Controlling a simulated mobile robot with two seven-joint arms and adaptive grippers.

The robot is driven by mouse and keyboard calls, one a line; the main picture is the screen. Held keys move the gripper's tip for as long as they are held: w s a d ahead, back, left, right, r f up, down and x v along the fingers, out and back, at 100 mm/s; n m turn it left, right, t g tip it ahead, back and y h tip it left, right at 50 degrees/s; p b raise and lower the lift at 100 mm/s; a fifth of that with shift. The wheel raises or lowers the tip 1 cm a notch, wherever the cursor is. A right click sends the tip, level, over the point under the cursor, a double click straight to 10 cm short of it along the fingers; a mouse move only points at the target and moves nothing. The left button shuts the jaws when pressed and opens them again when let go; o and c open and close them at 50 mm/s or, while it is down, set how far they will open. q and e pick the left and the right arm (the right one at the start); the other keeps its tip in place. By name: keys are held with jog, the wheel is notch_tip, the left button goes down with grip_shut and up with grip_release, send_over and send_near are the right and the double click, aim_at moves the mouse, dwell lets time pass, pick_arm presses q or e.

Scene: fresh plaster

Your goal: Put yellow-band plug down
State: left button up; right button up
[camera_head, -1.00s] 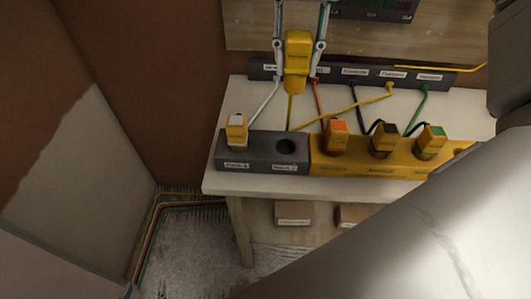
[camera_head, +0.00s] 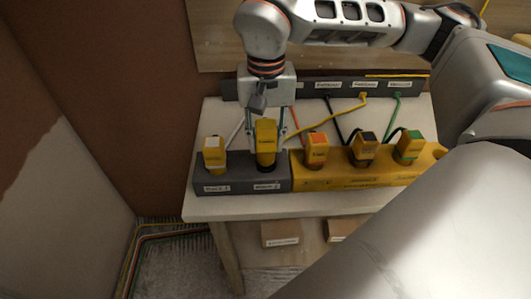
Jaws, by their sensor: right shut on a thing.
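My right gripper (camera_head: 265,138) points down over the grey block (camera_head: 228,183) and is shut on a yellow plug (camera_head: 266,150). The plug is upright at the block's right-hand hole. Its lower end covers the hole, and I cannot tell whether it is fully seated. The plug's band is too small to make out. A yellow cord (camera_head: 338,112) runs from near the held plug to the dark strip behind. A white-marked plug (camera_head: 214,158) stands in the same grey block, just left of the held one. My left gripper is not in view.
A yellow block (camera_head: 345,181) adjoins on the right. It holds orange-marked (camera_head: 317,152), black-marked (camera_head: 364,153) and green-marked (camera_head: 408,150) plugs. A dark labelled strip (camera_head: 320,87) with cords lies behind on the white table (camera_head: 240,207). A cardboard box (camera_head: 281,233) sits below.

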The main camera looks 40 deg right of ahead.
aim_at(266, 154)
jog(key=shift+f, duration=0.35)
notch_tip(266, 154, down, 4)
jog(key=shift+r, duration=0.2)
jog(key=o, duration=1.2)
jog(key=shift+f, duration=0.1)
